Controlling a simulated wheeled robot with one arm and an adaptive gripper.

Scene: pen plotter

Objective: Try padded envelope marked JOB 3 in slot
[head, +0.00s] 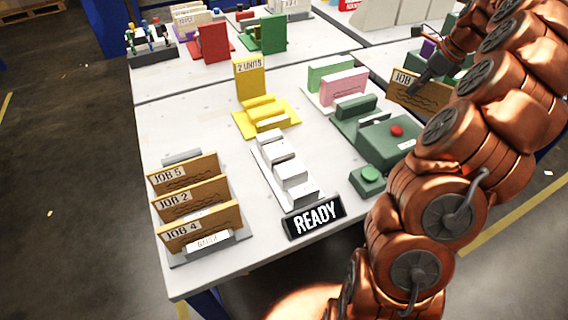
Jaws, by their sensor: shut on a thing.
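My gripper (428,72) is shut on the top edge of a brown padded envelope (418,98) at the upper right. Its white label reads JOB; the gripper hides the number. The envelope is held upright and slightly tilted, behind and right of the green machine (388,142) with a red button. I cannot tell whether it touches anything below. A rack (190,250) at the front left holds three similar envelopes, marked JOB 5 (184,173), JOB 2 (187,201) and JOB 4 (200,229). Which slot is meant is not clear from this view.
A black READY sign (314,217) stands at the table's front edge, below a row of white blocks (283,163). A yellow holder (266,118) marked 2 UNITS and a pink and green holder (343,88) stand behind. My copper arm covers the right side.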

